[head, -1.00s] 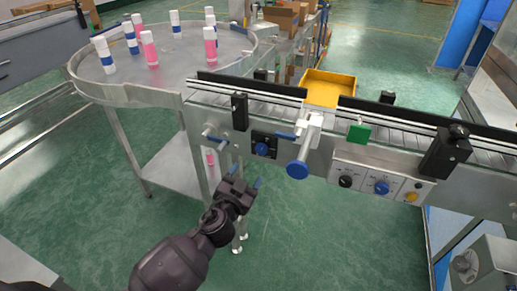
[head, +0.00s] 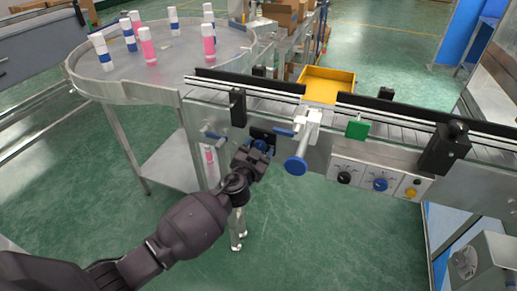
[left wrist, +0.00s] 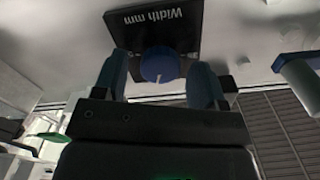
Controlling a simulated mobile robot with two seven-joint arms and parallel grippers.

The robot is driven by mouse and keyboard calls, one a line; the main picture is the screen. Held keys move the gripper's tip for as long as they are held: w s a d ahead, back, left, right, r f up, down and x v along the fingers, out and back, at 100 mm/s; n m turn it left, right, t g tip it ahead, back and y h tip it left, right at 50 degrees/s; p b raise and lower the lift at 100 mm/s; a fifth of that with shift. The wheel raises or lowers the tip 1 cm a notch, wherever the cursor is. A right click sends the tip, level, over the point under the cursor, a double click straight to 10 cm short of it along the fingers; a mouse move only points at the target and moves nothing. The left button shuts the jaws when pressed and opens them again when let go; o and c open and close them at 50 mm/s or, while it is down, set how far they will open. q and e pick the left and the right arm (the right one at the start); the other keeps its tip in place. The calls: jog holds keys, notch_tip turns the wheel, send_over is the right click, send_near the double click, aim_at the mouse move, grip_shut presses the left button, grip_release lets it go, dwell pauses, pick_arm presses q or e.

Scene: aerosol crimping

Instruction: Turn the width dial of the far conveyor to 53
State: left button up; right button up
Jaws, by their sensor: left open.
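The width dial is a blue knob (left wrist: 160,66) with a white pointer mark, on a black plate (left wrist: 178,25) lettered "Width mm" in the left wrist view. In the head view the plate (head: 262,136) sits on the conveyor's front side, and the knob (head: 260,146) shows just past my gripper. My left gripper (head: 258,152) is open at the dial. In the left wrist view its two blue fingertips (left wrist: 160,82) stand one on each side of the knob, with small gaps visible. No scale numbers are readable. My right gripper is not in view.
A blue-ended handle (head: 295,165) juts out right of the dial, and a blue lever (head: 285,132) is close above. A control panel (head: 362,182) with knobs is farther right. A round table (head: 150,75) holds several bottles at the upper left.

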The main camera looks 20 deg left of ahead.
pick_arm(q)
jog(key=shift+w, duration=0.1)
jog(key=shift+c, duration=0.2)
jog(key=c, duration=0.9)
jog(key=shift+m, duration=0.3)
jog(key=m, duration=0.3)
jog(key=shift+m, duration=0.3)
jog(key=m, duration=0.3)
jog(key=shift+m, duration=0.4)
jog(key=m, duration=0.4)
jog(key=shift+f+m+p, duration=0.1)
jog(key=shift+m+p, duration=0.35)
jog(key=shift+m, duration=1.35)
